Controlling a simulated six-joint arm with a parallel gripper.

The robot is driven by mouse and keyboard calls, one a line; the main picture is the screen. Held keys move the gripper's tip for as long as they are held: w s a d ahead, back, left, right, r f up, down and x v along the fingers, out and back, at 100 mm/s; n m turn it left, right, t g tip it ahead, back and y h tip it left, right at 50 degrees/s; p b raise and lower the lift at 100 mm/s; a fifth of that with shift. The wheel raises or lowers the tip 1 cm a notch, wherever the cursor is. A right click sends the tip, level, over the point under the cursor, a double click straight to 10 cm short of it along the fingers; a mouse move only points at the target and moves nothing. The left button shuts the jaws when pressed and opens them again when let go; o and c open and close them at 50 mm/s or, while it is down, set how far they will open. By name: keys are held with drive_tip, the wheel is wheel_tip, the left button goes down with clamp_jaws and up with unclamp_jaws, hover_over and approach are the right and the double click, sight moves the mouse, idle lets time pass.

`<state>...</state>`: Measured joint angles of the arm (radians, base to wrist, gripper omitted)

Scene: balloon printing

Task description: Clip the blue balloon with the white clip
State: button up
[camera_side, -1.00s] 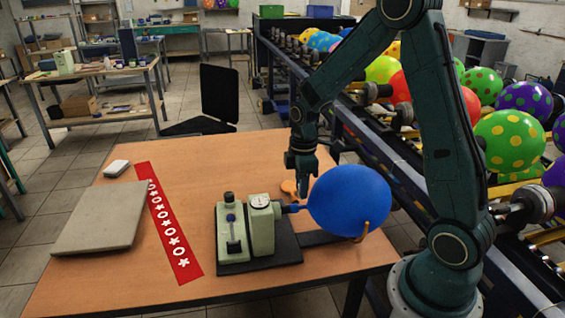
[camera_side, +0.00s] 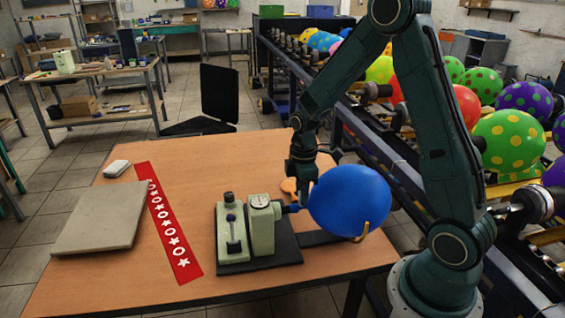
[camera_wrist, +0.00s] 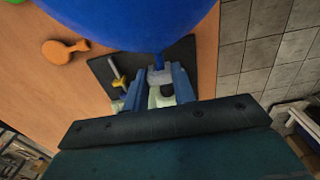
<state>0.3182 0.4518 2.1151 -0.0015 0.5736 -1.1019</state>
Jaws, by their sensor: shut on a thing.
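The blue balloon (camera_side: 349,200) is inflated, with its neck toward the nozzle of the pale green inflating device (camera_side: 262,226). In the wrist view the balloon (camera_wrist: 130,18) fills the top, its neck running down to between my fingers. My gripper (camera_side: 303,200) is low at the balloon's neck, beside the device. In the wrist view my gripper (camera_wrist: 160,82) is shut on a small whitish piece, the white clip (camera_wrist: 160,75), at the neck. Whether the clip encloses the neck is too small to tell.
An orange holder (camera_side: 364,232) stands against the balloon's right side. An orange paddle-shaped thing (camera_side: 288,186) lies behind my gripper. A red strip with white shapes (camera_side: 168,225), a grey slab (camera_side: 102,217) and a small white block (camera_side: 116,168) lie at left. Patterned balloons sit on the conveyor at right.

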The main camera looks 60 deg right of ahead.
drive_tip(key=shift+f, duration=1.45)
idle(1.5)
drive_tip(key=o, duration=0.9)
drive_tip(key=shift+r, duration=0.1)
drive_tip(key=shift+r, duration=4.35)
drive_tip(key=shift+r, duration=0.1)
